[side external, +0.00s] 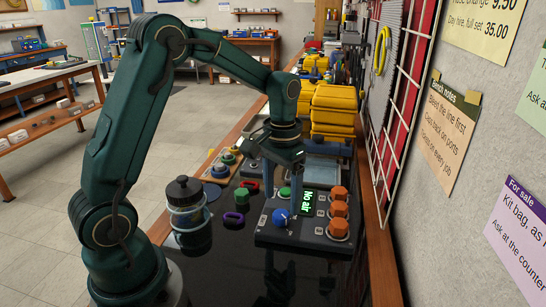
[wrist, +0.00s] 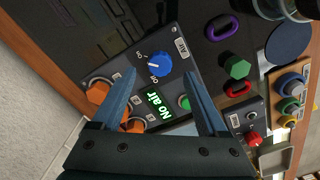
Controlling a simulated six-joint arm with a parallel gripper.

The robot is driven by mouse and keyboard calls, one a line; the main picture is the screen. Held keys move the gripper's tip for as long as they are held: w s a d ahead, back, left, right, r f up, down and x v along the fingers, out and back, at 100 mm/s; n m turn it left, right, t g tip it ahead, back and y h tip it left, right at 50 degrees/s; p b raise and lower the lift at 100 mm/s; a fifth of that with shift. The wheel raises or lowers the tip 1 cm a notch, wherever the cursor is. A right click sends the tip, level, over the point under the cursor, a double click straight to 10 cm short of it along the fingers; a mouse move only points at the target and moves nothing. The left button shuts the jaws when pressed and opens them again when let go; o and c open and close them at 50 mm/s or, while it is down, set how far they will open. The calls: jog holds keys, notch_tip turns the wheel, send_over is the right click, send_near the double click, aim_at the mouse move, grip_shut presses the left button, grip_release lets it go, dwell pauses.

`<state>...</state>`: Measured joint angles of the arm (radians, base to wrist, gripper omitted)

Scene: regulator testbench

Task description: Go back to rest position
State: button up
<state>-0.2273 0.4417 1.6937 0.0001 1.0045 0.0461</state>
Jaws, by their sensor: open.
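My gripper (side external: 285,155) hangs above the regulator panel, open and empty. In the wrist view its two blue fingers (wrist: 158,80) stand apart, with the panel showing between and beyond them. The grey panel (side external: 300,240) carries a blue knob (side external: 281,217) marked "Air", which also shows just past the fingertips in the wrist view (wrist: 160,64). Its display (side external: 308,202) reads "No air" in green. Several orange knobs (side external: 338,210) line its right side, and a green knob (side external: 285,192) is at its back left. The fingers appear clear of the knobs.
A black-capped bottle (side external: 185,222) stands left of the panel on the dark bench. A purple ring (side external: 233,217), a green hex piece (side external: 242,197) and a blue disc (side external: 212,193) lie between them. Yellow cases (side external: 333,107) are stacked behind. A white wall rack (side external: 405,110) borders the right.

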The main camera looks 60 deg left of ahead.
jog(key=shift+r, duration=0.65)
jog(key=shift+d+r, duration=0.1)
jog(key=shift+r, duration=0.15)
jog(key=s+d+r+m+t, duration=0.2)
jog(key=s+d+r+t, duration=0.35)
jog(key=s+r, duration=0.4)
jog(key=s+f, duration=0.2)
jog(key=s, duration=0.1)
jog(key=s+d, duration=0.1)
jog(key=shift+s+f, duration=0.15)
jog(key=shift+f, duration=0.25)
